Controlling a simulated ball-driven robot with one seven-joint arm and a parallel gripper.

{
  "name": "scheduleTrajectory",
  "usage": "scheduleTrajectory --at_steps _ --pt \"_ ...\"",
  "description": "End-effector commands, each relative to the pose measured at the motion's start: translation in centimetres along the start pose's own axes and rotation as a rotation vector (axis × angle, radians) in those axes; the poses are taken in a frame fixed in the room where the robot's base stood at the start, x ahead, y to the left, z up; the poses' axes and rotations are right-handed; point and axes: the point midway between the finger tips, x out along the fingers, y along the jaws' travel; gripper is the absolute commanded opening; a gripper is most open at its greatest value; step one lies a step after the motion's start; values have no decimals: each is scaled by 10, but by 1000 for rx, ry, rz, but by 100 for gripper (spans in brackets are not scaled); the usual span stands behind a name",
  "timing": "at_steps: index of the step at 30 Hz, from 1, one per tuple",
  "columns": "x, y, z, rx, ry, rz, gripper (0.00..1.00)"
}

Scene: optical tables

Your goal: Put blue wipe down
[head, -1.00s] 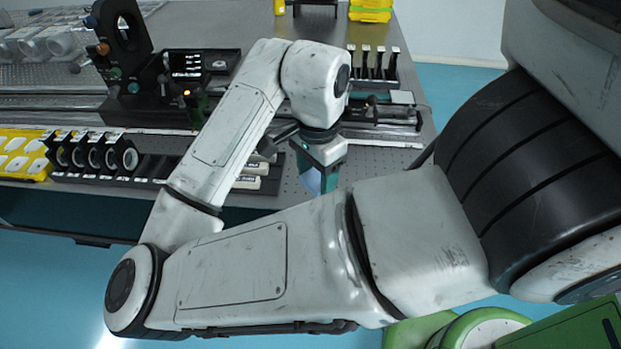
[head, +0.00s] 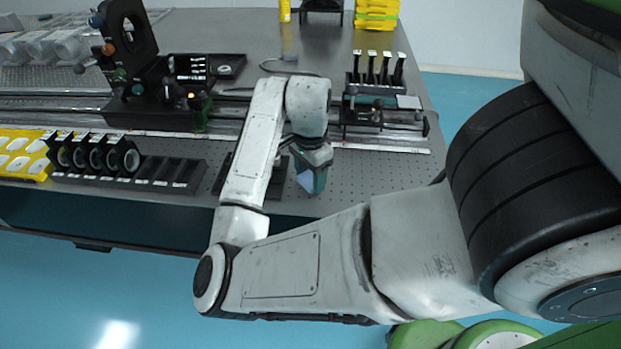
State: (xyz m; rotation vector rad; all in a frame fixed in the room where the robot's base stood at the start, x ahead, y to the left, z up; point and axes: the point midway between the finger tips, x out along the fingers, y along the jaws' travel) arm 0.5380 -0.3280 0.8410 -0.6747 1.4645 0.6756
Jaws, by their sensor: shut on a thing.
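My gripper (head: 313,182) hangs from the end of my arm over the front part of the grey perforated optical table (head: 375,180). It points down and is shut on the blue wipe (head: 306,181), a small pale blue piece that shows at the fingers. The wipe is partly hidden by the gripper. I cannot tell whether it touches the table top.
A black holder (head: 222,175) lies partly behind my arm. A black rack with lens mounts (head: 130,170) and yellow cases (head: 22,158) line the front left. A rail with a stage (head: 385,112) runs behind. The table's front right is clear.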

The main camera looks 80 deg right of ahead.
Motion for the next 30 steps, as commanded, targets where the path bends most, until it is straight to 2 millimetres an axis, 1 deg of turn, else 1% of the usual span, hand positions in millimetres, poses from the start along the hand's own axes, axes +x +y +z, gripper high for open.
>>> scheduleTrajectory --at_steps 1,2,9,13,14,15,21,22,30 --pt "6 0 0 0 1 0 25" --pt "7 0 0 0 1 0 25" --pt "7 0 0 1 0 -1 25" --pt "11 0 0 1 0 -1 25" --pt "11 0 0 1 0 -1 59" --pt "10 0 0 1 0 -1 63" --pt "10 0 0 1 0 -1 82" --pt "10 0 0 1 0 -1 83" --pt "7 0 0 1 0 -1 83"
